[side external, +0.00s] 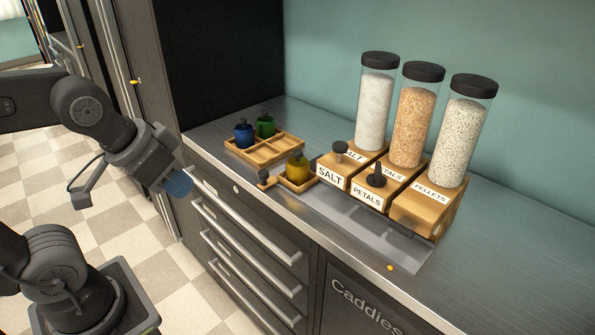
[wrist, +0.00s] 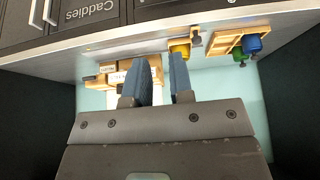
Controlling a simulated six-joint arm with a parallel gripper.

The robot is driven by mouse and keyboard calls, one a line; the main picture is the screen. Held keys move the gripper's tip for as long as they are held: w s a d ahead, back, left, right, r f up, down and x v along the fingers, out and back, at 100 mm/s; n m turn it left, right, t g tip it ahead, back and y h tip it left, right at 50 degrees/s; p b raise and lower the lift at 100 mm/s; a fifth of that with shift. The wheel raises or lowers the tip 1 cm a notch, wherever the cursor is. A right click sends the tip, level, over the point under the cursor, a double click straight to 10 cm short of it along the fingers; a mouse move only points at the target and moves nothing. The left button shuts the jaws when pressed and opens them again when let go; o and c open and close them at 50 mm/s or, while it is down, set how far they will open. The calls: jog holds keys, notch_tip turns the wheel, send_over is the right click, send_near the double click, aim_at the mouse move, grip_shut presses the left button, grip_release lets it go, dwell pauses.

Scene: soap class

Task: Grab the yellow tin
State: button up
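The yellow tin (side external: 297,167) sits in a small wooden tray on the metal counter, left of the salt box in the side view. It has a dark knob on its lid. In the wrist view the yellow tin (wrist: 180,49) shows just beyond the fingers, partly hidden by one of them. My gripper (side external: 178,186) is off the counter's front edge at the left, well apart from the tin. In the wrist view my gripper's two blue fingers (wrist: 162,75) are spread with a gap between them and nothing held.
A wooden rack (side external: 262,151) holds a blue tin (side external: 243,134) and a green tin (side external: 265,125). A small dark-knobbed item (side external: 266,179) lies beside the yellow tin. The counter's right side (side external: 500,255) is clear.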

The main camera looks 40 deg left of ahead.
jog(key=o, duration=1.3)
jog(key=shift+c, duration=0.2)
jog(key=w+r+m+g, duration=0.1)
jog(key=w+r+m, duration=0.3)
jog(key=w, duration=0.3)
jog(key=m+g, duration=0.5)
jog(key=m, duration=0.9)
send_over(300, 152)
notch_tip(300, 152, down, 4)
jog(key=shift+f, duration=0.3)
notch_tip(300, 152, down, 8)
jog(key=shift+r, duration=0.15)
jog(key=shift+s+a+f, duration=0.1)
jog(key=shift+a+f, duration=0.05)
jog(key=shift+f, duration=1.25)
jog(key=shift+a+f, duration=0.1)
jog(key=shift+f, duration=1.25)
